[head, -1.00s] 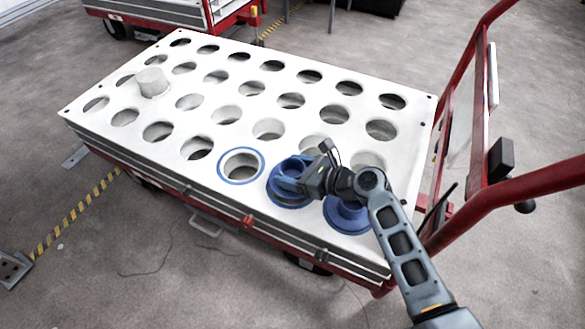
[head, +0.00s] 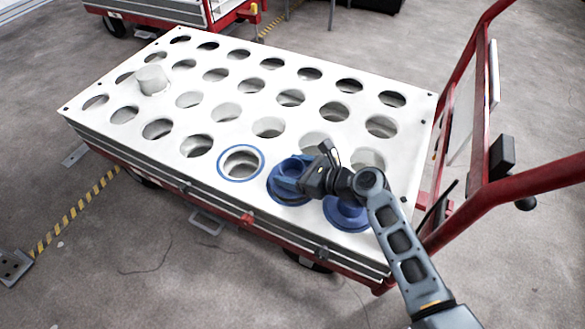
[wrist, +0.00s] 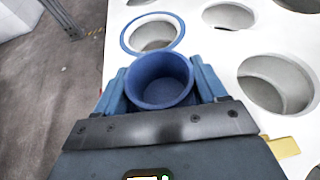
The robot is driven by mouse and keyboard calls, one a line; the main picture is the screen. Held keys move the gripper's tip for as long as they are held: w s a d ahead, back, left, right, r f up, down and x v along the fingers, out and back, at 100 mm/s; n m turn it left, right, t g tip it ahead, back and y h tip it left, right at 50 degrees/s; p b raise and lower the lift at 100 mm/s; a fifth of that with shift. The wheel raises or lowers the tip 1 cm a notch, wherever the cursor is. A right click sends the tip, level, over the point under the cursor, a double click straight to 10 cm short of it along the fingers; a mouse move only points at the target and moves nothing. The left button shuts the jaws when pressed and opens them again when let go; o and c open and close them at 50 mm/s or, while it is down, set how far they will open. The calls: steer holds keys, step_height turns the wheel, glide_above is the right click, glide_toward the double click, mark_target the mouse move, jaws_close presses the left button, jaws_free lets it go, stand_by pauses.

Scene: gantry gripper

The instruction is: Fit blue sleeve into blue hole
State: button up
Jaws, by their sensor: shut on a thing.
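The blue hole (head: 240,164) is a round opening with a blue ring, at the near edge of the white plate (head: 225,105). My gripper (head: 291,175) is shut on a blue sleeve (wrist: 160,82), just right of the blue hole in the head view. The sleeve is an open cup between the two blue fingers in the wrist view, with the blue-ringed hole (wrist: 153,34) just beyond it. In the head view a blue disc (head: 290,196) shows under the fingers; I cannot tell whether it is the sleeve's flange or a separate part.
Another blue flanged piece (head: 347,214) sits on the plate to the right, partly behind my arm. A pale cylinder (head: 152,80) stands at the plate's far left. Several empty holes fill the plate. A red cart handle (head: 505,195) rises on the right.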

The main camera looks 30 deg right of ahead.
steer(key=shift+f+b, duration=0.5)
steer(key=shift+f, duration=0.55)
steer(key=o, duration=1.3)
steer(key=shift+c, duration=0.2)
steer(key=shift+f, duration=0.1)
steer(key=shift+r+p, duration=0.95)
steer(key=shift+r, duration=0.95)
steer(key=shift+f+b, duration=0.45)
steer(key=shift+b, duration=1.2)
